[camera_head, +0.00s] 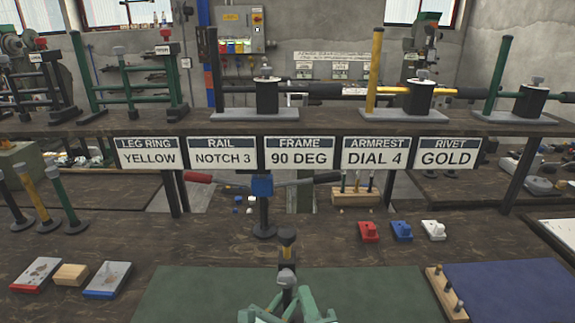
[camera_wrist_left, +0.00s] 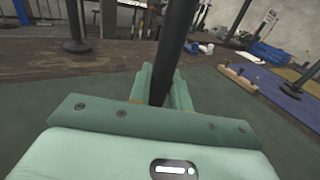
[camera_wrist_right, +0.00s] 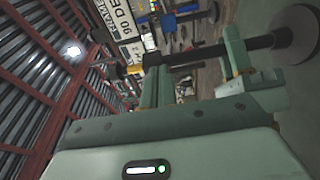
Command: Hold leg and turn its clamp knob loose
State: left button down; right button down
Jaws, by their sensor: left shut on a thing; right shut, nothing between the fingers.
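The leg (camera_head: 287,257) is a dark upright post at the bottom middle of the head view, with a yellow band near its top and a grey clamp knob (camera_head: 286,278) on its near side. My left gripper (camera_head: 268,303) is shut around the leg's dark post (camera_wrist_left: 176,45), which stands slightly tilted in the left wrist view. My right gripper (camera_head: 307,298) is shut and empty close beside the leg. In the right wrist view its fingers (camera_wrist_right: 152,65) are near the upper end of the post (camera_wrist_right: 200,56), below the left gripper's height is the round foot (camera_wrist_right: 295,32). Contact with the knob is unclear.
A dark post with a blue head (camera_head: 262,186) and red-ended bar stands behind. Red (camera_head: 369,231), blue (camera_head: 401,231) and white (camera_head: 433,230) blocks lie right. A wooden peg rack (camera_head: 447,293) borders a blue mat (camera_head: 510,285). The green mat (camera_head: 380,290) is largely clear.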

jog(key=shift+w, duration=0.45)
jog(key=shift+a+r, duration=0.15)
jog(key=shift+a, duration=0.1)
dwell(0.4)
jog(key=shift+r, duration=0.2)
jog(key=shift+d+r, duration=0.1)
jog(key=shift+r, duration=0.65)
jog(key=shift+r, duration=0.3)
dwell(0.4)
